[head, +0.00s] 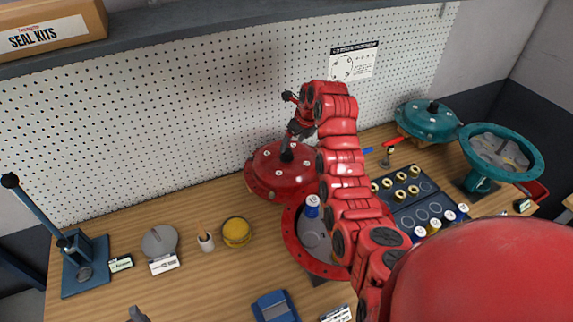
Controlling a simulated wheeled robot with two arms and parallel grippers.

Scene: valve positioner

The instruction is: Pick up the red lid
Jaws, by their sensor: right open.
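The red lid (262,178) is a round flanged disc with a dark central knob (286,152). It sits at the back of the wooden bench near the pegboard. My right gripper (291,137) is open, pointing down at the knob from above. Its fingertips are at or just above the knob; whether they touch it cannot be told. My right arm hides the right edge of the lid. The red round housing (290,234) stands in front of the lid, with a blue-sided, white-topped piece (312,205) in it. My left gripper is not in view.
A teal lid (428,117) and teal housing (528,170) stand at the right. A dark tray (433,190) with brass rings is right of my arm. A yellow part (237,231), a grey disc (160,238) and a blue press (90,262) are at the left.

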